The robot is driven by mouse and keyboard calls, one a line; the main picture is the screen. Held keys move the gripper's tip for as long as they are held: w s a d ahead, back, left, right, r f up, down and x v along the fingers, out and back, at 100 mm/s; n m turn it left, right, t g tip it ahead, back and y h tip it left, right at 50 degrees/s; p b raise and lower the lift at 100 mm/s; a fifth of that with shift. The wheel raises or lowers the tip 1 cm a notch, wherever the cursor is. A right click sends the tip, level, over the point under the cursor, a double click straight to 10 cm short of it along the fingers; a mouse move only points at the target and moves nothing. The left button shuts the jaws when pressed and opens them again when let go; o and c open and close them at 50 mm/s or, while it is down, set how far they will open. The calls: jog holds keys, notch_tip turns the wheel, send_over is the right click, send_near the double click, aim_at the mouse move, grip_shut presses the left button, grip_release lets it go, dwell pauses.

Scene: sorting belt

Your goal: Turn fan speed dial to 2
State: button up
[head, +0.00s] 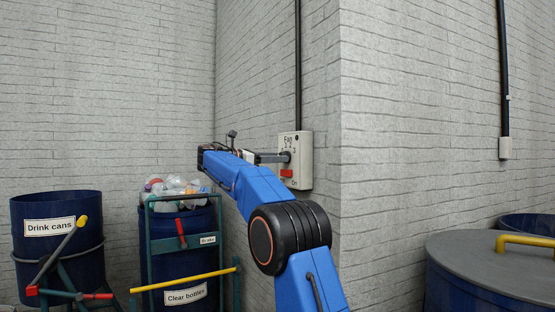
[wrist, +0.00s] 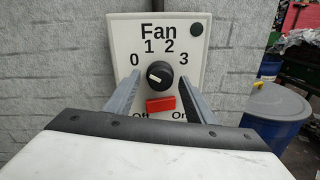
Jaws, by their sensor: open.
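The fan control box (wrist: 118,28) is a pale panel on the brick wall, marked "Fan" with 0, 1, 2 and 3 around a black dial (wrist: 160,82). The dial's white mark points up and left, toward 0. A red switch (wrist: 161,104) sits below it, between "Off" and "On". In the head view the box (head: 304,150) is near the wall corner, with the dial largely hidden. My gripper (wrist: 162,84) is open, its grey fingers to the left and right of the dial. I cannot tell whether either finger touches it.
A black conduit (head: 298,70) runs up the wall from the box. The wall corner is just right of it. Bins for drink cans (head: 62,255) and clear bottles (head: 180,265) stand at the left. A lidded blue barrel (head: 480,285) stands at the right.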

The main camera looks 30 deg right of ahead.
jog(key=shift+d, duration=0.4)
jog(key=c, duration=0.9)
jog(key=shift+m, duration=0.4)
jog(key=m, duration=0.3)
jog(key=shift+m, duration=0.3)
jog(key=m, duration=0.3)
jog(key=shift+m, duration=0.3)
jog(key=m, duration=0.4)
jog(key=shift+f+m, duration=0.1)
jog(key=shift+m, duration=1.6)
